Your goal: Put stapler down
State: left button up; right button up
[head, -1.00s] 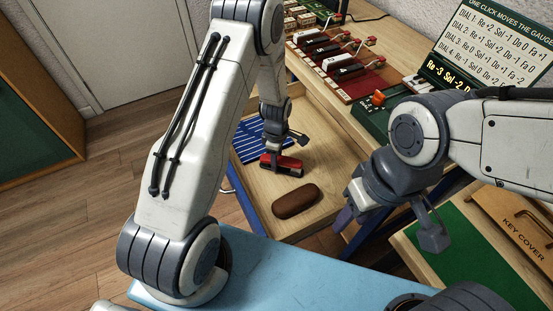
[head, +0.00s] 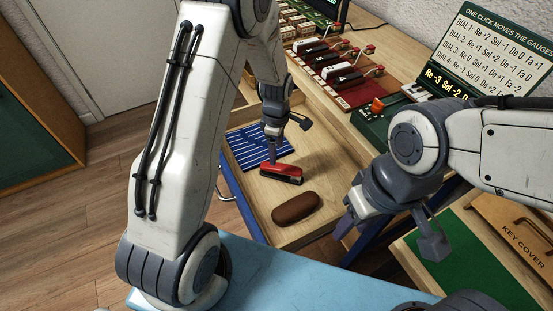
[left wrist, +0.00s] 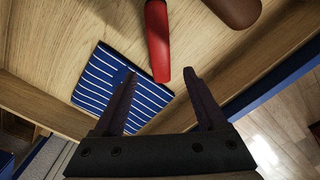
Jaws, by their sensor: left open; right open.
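The red stapler (head: 281,174) lies in the open wooden drawer (head: 248,193), just in front of the blue striped cloth or booklet (head: 243,150). In the left wrist view the stapler (left wrist: 157,40) lies ahead of my fingers, with its near end close to the right finger. My left gripper (head: 272,160) is just above and behind the stapler in the head view. In the left wrist view its two fingers (left wrist: 163,98) are spread with nothing held between them. My right gripper (head: 385,232) is open and empty, to the right of the drawer.
A brown oval case (head: 296,209) lies in the drawer in front of the stapler. Red and black switch units (head: 340,72) stand on the desk behind. A green mat (head: 480,262) and a key cover board (head: 520,225) are at right. Bare drawer floor lies right of the stapler.

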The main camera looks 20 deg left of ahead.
pick_arm(q)
jog(key=s+d+r+m, duration=1)
jog(key=r+m, duration=0.2)
jog(key=r, duration=0.2)
jog(key=s+d+r+m, duration=0.1)
jog(key=s+r+m, duration=0.1)
jog(key=s+m, duration=0.4)
jog(key=s+d+r+m+h, duration=0.1)
jog(key=s+r+m, duration=0.1)
jog(key=s+m, duration=0.5)
jog(key=s, duration=0.3)
jog(key=shift+r, duration=0.35)
jog(key=shift+d, duration=0.1)
